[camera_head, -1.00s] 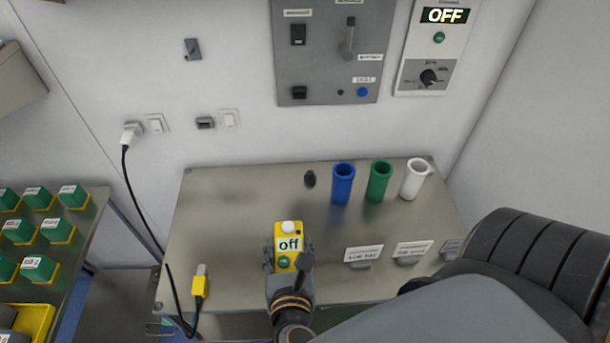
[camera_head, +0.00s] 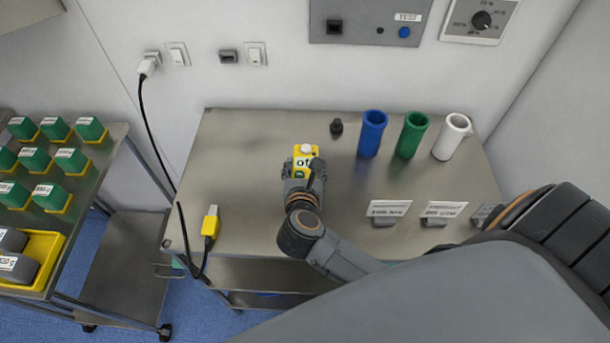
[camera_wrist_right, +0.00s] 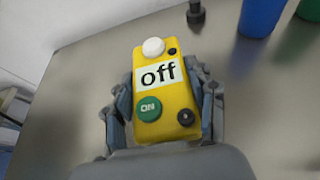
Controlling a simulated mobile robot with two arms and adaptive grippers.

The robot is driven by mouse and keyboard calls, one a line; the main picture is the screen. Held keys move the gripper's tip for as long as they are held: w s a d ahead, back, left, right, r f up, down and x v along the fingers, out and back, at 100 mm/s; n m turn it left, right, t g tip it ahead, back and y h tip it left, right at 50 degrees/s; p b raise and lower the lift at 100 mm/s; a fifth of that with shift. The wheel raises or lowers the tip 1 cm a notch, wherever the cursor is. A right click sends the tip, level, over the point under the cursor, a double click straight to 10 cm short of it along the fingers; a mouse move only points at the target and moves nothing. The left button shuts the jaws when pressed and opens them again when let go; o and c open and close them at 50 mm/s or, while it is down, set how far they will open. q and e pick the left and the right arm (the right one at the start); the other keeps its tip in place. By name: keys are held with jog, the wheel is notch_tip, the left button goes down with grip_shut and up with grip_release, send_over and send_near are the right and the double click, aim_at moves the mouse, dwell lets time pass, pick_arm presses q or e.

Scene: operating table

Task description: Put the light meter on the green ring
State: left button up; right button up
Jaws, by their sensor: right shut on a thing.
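The light meter is a yellow box (camera_head: 305,152) with a white dome on top, a display reading "off" and a green "ON" button. It also shows in the right wrist view (camera_wrist_right: 165,108). My right gripper (camera_head: 303,172) is shut on its sides, with one finger on each side in the wrist view (camera_wrist_right: 165,105). The meter is over the steel table (camera_head: 250,150); I cannot tell if it touches the top. No green ring is clearly seen. My left gripper is not in view.
Blue (camera_head: 371,134), green (camera_head: 411,136) and white (camera_head: 451,137) cups stand at the table's back right. A small black knob-like object (camera_head: 336,127) is left of them. A yellow plug (camera_head: 211,222) with black cable lies at the left. A rack of green boxes (camera_head: 50,160) stands left.

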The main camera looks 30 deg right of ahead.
jog(key=shift+f+b, duration=0.45)
jog(key=shift+f, duration=0.55)
jog(key=shift+f, duration=0.15)
jog(key=o, duration=1.4)
jog(key=shift+o, duration=0.2)
